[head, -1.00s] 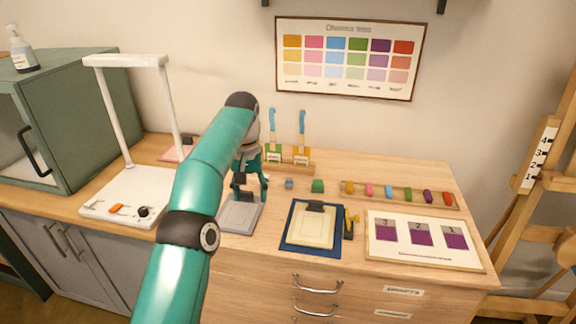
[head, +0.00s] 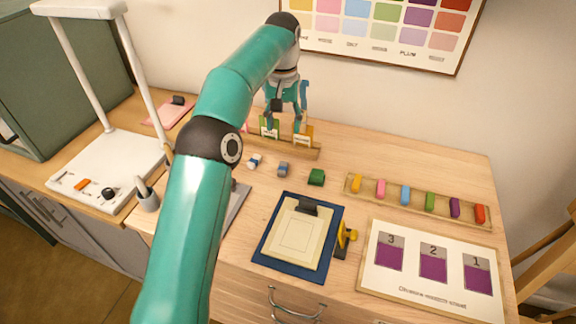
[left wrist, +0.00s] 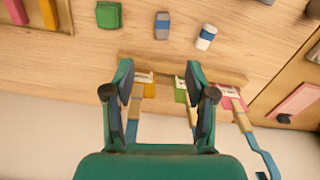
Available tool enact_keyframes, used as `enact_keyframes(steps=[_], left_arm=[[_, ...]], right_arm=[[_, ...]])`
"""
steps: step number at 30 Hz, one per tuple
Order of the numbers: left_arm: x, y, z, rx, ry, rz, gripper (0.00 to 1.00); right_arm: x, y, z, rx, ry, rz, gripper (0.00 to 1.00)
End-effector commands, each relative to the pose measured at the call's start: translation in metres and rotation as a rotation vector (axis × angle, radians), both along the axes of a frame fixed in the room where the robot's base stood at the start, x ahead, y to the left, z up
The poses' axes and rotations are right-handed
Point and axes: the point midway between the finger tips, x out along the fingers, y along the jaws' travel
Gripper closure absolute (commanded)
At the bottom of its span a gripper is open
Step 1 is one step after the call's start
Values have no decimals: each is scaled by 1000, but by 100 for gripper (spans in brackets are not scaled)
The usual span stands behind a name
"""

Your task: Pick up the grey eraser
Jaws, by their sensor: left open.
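The grey eraser (head: 283,169), with a blue band, lies on the wooden table between a green block (head: 316,177) and a white eraser with a blue band (head: 254,161). In the left wrist view the grey eraser (left wrist: 162,26) lies near the top edge, beyond my fingertips and clear of them. My left gripper (head: 288,98) is open and empty, above the wooden rack at the back of the table. In the left wrist view its fingers (left wrist: 158,78) are spread over the rack's tools. My right gripper is not in view.
The wooden rack (head: 312,151) with labelled, blue-handled tools stands behind the erasers. A tray of coloured blocks (head: 357,186) lies to the right. A clipboard (head: 268,255), a yellow-handled tool (head: 345,238) and a sample card (head: 375,290) lie in front.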

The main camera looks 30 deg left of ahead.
Motion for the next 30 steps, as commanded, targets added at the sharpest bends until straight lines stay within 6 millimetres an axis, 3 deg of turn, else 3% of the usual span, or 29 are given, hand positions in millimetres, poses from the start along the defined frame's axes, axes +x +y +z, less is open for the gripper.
enact_keyframes(steps=[2, 10, 23, 30], left_arm=[[-1, 0, -23, -1, 5, 0, 44], [1, -3, -78, -1, 7, -6, 44], [2, -4, -115, -1, 6, -10, 44], [1, -2, -148, -2, 8, -12, 44]], right_arm=[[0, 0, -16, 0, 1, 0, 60], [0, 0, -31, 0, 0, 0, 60], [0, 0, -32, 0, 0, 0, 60], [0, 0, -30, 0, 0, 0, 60]])
